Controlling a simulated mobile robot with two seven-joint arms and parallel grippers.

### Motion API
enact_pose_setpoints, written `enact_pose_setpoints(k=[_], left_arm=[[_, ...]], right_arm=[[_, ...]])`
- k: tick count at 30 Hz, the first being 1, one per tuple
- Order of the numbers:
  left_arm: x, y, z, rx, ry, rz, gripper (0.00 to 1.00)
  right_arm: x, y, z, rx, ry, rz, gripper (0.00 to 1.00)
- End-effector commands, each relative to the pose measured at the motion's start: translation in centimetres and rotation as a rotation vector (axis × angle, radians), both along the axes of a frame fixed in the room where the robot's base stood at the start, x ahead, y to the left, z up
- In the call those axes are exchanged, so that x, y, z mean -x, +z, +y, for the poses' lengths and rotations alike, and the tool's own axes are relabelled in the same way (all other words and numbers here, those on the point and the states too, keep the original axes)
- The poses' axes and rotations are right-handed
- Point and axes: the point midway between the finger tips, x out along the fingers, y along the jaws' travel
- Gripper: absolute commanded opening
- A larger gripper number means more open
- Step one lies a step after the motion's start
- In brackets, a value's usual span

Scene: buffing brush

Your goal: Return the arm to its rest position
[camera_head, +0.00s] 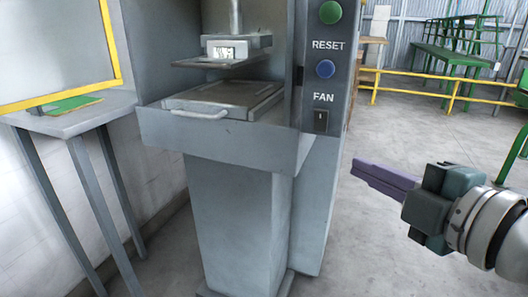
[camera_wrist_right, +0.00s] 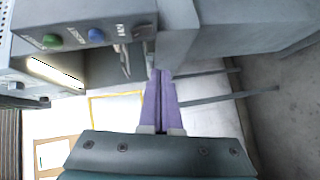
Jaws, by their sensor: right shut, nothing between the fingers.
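My right gripper (camera_head: 362,172) comes in from the right in the head view, with purple fingers pointing left toward the grey machine (camera_head: 235,215). The fingers are together and hold nothing. In the right wrist view the purple fingers (camera_wrist_right: 160,85) lie side by side, with the machine beyond them. In the head view there is floor between the fingertips and the machine's right side. My left gripper is in neither view.
A grey side table (camera_head: 75,118) with a green item (camera_head: 72,104) stands left. A yellow railing (camera_head: 455,90) and green benches (camera_head: 450,52) stand behind.

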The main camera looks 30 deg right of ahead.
Motion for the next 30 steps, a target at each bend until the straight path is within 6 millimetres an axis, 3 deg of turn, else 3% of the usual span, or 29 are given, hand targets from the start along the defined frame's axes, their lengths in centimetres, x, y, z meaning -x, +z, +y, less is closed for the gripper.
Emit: enact_pose_setpoints(k=[11, 14, 17, 20, 24, 30], left_arm=[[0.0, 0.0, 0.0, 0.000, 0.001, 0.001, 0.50], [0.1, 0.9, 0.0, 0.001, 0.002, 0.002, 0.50], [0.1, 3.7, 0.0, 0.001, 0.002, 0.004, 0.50], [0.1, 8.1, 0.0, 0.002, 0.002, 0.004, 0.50], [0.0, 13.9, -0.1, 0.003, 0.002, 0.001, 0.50], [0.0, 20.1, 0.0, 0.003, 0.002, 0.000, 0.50]], right_arm=[[0.0, 0.0, 0.0, -0.001, 0.000, 0.001, 0.00], [0.1, 0.6, 0.4, -0.034, -0.001, 0.025, 0.00], [0.6, 1.9, 1.7, -0.156, -0.015, 0.120, 0.00], [2.2, 3.8, 4.0, -0.365, -0.071, 0.293, 0.00], [6.3, 6.5, 7.2, -0.666, -0.250, 0.563, 0.00], [13.1, 11.0, 9.9, -0.941, -0.599, 0.833, 0.00]])
